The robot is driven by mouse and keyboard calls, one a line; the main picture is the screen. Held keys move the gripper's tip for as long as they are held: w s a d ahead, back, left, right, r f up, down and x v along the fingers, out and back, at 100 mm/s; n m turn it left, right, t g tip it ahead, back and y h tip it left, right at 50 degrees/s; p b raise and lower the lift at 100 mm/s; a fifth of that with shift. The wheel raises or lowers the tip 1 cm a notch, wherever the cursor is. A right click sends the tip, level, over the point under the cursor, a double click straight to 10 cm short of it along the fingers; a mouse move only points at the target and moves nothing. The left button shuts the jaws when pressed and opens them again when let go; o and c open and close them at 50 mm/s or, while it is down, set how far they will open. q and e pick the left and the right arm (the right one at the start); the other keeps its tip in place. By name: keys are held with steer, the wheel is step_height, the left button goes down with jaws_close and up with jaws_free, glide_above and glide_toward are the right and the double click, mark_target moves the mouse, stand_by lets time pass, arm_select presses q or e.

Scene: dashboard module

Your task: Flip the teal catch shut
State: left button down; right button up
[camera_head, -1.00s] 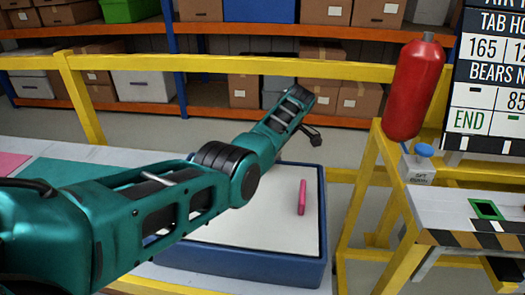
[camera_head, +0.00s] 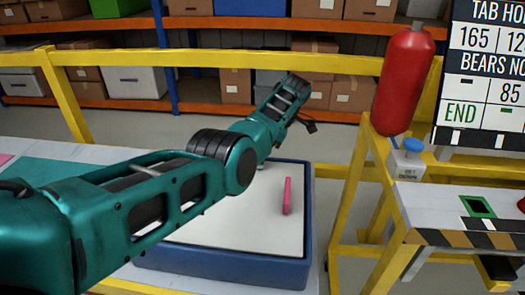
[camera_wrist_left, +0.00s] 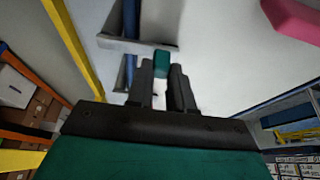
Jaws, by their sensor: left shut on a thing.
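The teal catch (camera_wrist_left: 162,62) shows in the left wrist view as a small teal block between the tips of my left gripper (camera_wrist_left: 163,75). The gripper's two dark fingers are shut on it. The catch is beside a grey metal edge and a blue bar on a pale surface. In the head view my teal left arm reaches over the blue-rimmed module (camera_head: 225,272), and the gripper and catch are hidden there. My right gripper is in neither view.
A pink bar (camera_head: 287,195) stands on the module's white face, and pink also shows in the left wrist view (camera_wrist_left: 295,18). At the right are a yellow frame (camera_head: 350,200), a red cylinder (camera_head: 403,80) and a blue button (camera_head: 412,145). Shelves with boxes stand behind a yellow rail (camera_head: 240,60).

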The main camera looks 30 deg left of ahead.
arm_select(q)
steer(key=shift+d, duration=0.1)
steer(key=c, duration=1)
jaws_free()
steer(key=v, duration=1.3)
steer(key=shift+s+f, duration=0.1)
